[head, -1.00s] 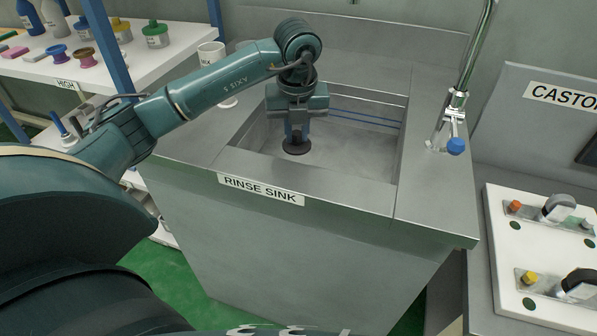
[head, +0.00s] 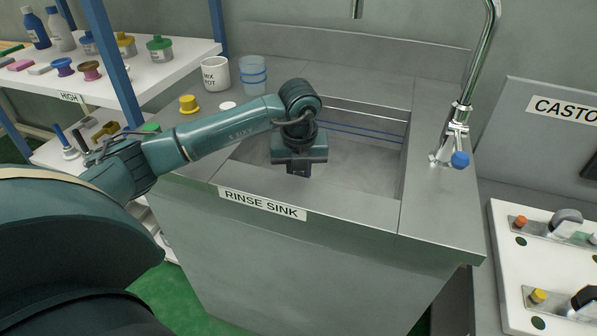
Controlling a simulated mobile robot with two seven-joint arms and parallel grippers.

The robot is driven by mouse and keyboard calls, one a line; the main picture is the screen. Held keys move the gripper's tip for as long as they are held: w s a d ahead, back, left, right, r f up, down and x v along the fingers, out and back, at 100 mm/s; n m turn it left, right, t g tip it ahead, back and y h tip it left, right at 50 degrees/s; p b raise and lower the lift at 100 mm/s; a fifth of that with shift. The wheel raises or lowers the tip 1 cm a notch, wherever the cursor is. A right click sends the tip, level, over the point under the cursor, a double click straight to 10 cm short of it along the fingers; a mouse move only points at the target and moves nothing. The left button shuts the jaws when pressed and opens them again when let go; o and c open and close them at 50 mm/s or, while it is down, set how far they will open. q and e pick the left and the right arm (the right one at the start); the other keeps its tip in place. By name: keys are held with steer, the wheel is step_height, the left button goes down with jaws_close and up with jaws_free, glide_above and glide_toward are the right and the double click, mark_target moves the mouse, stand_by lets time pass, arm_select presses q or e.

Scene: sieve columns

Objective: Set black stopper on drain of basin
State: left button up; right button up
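The basin is the steel rinse sink (head: 365,178), sunk into the counter and open at the top. My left arm reaches over its left rim, and my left gripper (head: 298,170) points down over the basin towards its front. Its fingers are small and dark, and I cannot tell whether they are open or shut. The black stopper is not visible; the gripper and wrist may be hiding it. The drain is not visible either. My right gripper is out of view.
A tap (head: 455,135) with a blue knob stands right of the basin. A white pot (head: 215,75), a clear blue-banded cup (head: 252,72) and a yellow stopper-like piece (head: 188,104) stand at the back left. A loaded shelf (head: 165,72) is further left.

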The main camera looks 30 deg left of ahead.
arm_select(q)
steer(key=o, duration=0.4)
steer(key=shift+r, duration=0.6)
steer(key=r, duration=0.3)
steer(key=s+r+p, duration=0.1)
steer(key=r, duration=0.3)
steer(key=d+r, duration=0.1)
steer(key=r, duration=0.3)
steer(key=shift+s+p, duration=0.25)
steer(key=shift+p, duration=0.1)
